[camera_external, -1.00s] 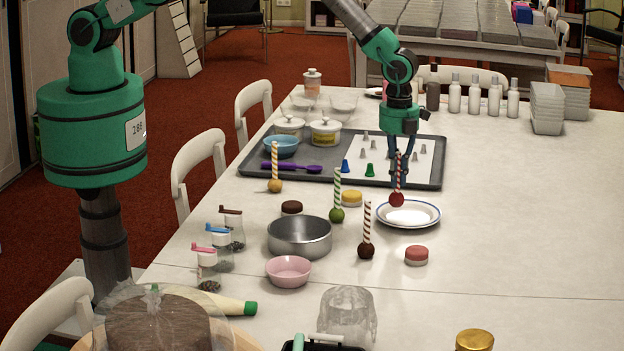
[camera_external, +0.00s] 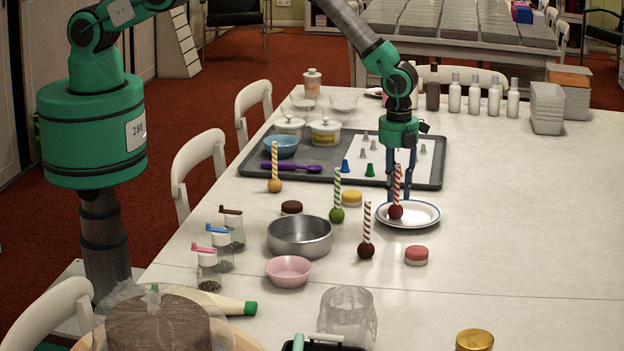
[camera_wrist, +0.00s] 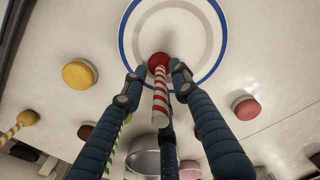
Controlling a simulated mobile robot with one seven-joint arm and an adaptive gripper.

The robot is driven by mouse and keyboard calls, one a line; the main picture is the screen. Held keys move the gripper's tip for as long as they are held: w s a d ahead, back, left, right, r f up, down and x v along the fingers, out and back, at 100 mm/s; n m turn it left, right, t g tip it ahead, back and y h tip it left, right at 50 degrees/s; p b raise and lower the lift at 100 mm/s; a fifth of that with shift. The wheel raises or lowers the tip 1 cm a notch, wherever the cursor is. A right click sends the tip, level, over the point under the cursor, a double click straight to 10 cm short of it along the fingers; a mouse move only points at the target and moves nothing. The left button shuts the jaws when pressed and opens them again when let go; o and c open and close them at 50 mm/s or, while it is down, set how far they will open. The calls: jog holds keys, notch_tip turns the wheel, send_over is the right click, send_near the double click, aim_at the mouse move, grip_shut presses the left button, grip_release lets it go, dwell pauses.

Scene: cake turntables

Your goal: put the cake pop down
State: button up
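The cake pop with a dark red ball and red-and-white striped stick (camera_external: 396,211) stands nearly upright at the left part of the white plate with a blue rim (camera_external: 425,222). In the wrist view, its red ball (camera_wrist: 159,62) overlaps the near inner edge of the plate (camera_wrist: 205,75). My gripper (camera_external: 400,196) is low over the plate, with its fingers around the stick. In the wrist view, the fingertips of my gripper (camera_wrist: 154,74) are spread, with gaps on both sides of the stick. The exact contact under the ball is hard to see.
A green cake pop (camera_external: 337,214), a brown cake pop (camera_external: 366,250) and an orange one (camera_external: 275,185) stand nearby. A yellow macaron (camera_external: 352,198) and a pink macaron (camera_external: 416,255) flank the plate. A baking tray (camera_external: 430,182) lies behind.

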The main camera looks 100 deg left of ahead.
jog(key=shift+r, duration=0.1)
jog(key=shift+r, duration=6.1)
jog(key=shift+r, duration=0.25)
jog(key=s+a+r+n+t, duration=0.1)
jog(key=s+a+r+n, duration=0.15)
jog(key=s+r, duration=0.65)
jog(key=s+a+r+n+t, duration=0.1)
jog(key=s+r+n, duration=0.3)
jog(key=r, duration=1)
jog(key=s+a+r+n+t, duration=0.1)
jog(key=s+a+r+n, duration=0.1)
jog(key=s+r, duration=0.8)
jog(key=s+a+r+n+t, duration=0.1)
jog(key=s+r+n, duration=0.1)
jog(key=s+r, duration=0.5)
jog(key=s+a+r+n, duration=0.2)
jog(key=s+n, duration=0.1)
jog(key=s, duration=0.7)
jog(key=s+a+f+n+t, duration=0.1)
jog(key=s+n, duration=0.3)
jog(key=s, duration=1.3)
jog(key=shift+s+f+t, duration=0.3)
jog(key=shift+s+f, duration=0.1)
jog(key=shift+f, duration=0.1)
